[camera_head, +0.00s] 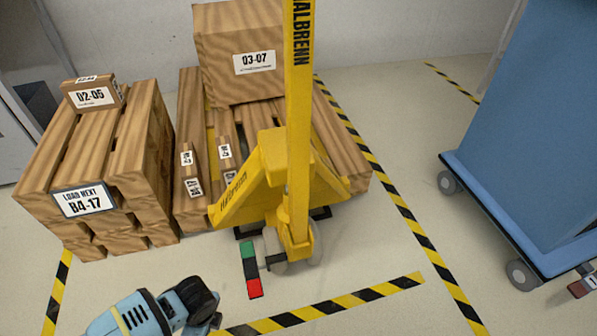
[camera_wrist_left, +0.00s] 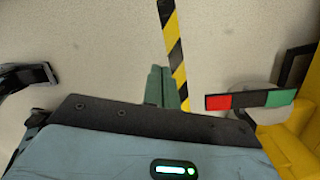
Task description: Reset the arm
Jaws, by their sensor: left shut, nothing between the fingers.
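My left arm (camera_head: 150,312) comes in at the bottom left of the head view, pale blue with a dark joint at its end. Its fingertips cannot be made out there. In the left wrist view my left gripper (camera_wrist_left: 166,88) has its two grey-green fingers together, with nothing between them. The fingers point toward the floor beside a yellow-black tape stripe (camera_wrist_left: 173,45). A red, black and green bar (camera_wrist_left: 250,99) shows to the right of the fingers, apart from them. My right gripper is not in view.
A yellow pallet jack (camera_head: 298,130) stands at a wooden pallet (camera_head: 340,140) carrying a 03-07 box (camera_head: 225,50). Stacked pallets (camera_head: 120,145) labelled B4-17 stand left, under a 02-05 box (camera_head: 110,93). A blue covered cart (camera_head: 540,130) stands right.

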